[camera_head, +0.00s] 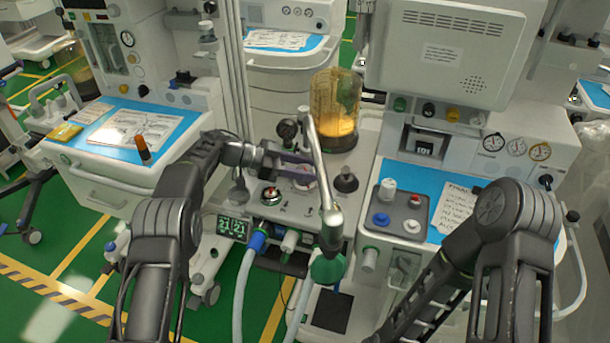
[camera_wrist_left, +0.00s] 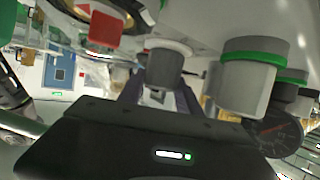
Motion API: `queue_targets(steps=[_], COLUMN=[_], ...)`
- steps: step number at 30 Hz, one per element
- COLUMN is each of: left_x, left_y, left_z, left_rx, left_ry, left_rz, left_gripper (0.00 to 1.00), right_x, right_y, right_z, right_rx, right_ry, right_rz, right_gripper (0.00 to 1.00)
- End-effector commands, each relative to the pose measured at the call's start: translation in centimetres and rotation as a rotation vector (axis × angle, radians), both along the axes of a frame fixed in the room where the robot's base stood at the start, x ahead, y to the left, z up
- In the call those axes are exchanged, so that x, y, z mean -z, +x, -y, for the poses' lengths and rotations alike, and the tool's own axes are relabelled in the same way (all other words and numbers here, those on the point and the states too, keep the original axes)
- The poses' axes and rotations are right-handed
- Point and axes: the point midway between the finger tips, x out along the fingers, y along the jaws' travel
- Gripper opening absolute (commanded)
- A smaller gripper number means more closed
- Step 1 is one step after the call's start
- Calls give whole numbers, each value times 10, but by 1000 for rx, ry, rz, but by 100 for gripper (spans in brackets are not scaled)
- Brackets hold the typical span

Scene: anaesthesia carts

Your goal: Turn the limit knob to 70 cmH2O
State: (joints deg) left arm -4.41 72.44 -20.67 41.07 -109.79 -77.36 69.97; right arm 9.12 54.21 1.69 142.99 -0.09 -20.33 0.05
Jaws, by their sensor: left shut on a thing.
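My left gripper (camera_head: 300,168) reaches in from the left over the breathing-circuit block, close to a slanting metal arm. In the left wrist view its two fingers (camera_wrist_left: 158,97) are closed about the lower end of a short grey knob (camera_wrist_left: 166,64) under a pale housing. This seems to be the limit knob; its scale and pointer cannot be read. In the head view the fingers and the metal arm largely hide the gripped part. My right arm shows at the right, but its gripper is out of view.
Green-ringed cylinders (camera_wrist_left: 247,80) and a small dial gauge (camera_wrist_left: 272,135) sit close right of the fingers in the wrist view. A slanting metal arm (camera_head: 316,150) and an amber canister (camera_head: 335,105) stand near. Hoses (camera_head: 247,280) hang below.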

Motion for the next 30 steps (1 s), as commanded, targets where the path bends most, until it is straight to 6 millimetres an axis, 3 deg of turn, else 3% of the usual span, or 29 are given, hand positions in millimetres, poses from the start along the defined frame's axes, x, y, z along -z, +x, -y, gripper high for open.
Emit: queue_targets(steps=[17, 18, 25, 30], left_x=[1, 1, 0, 0], left_y=[-1, -1, 0, 0], left_z=[1, 1, 1, 0], left_rx=[28, 29, 27, 27], left_ry=[-1, -1, -1, -1], left_rz=[-2, -1, 0, 0], left_gripper=[1, 44, 63, 63], right_x=[7, 7, 7, 7], right_y=[0, 0, 0, 0], right_z=[0, 0, 0, 0], right_rx=[0, 0, 0, 0], right_ry=[0, 0, 0, 0], right_rz=[1, 1, 1, 1], right_gripper=[0, 0, 0, 0])
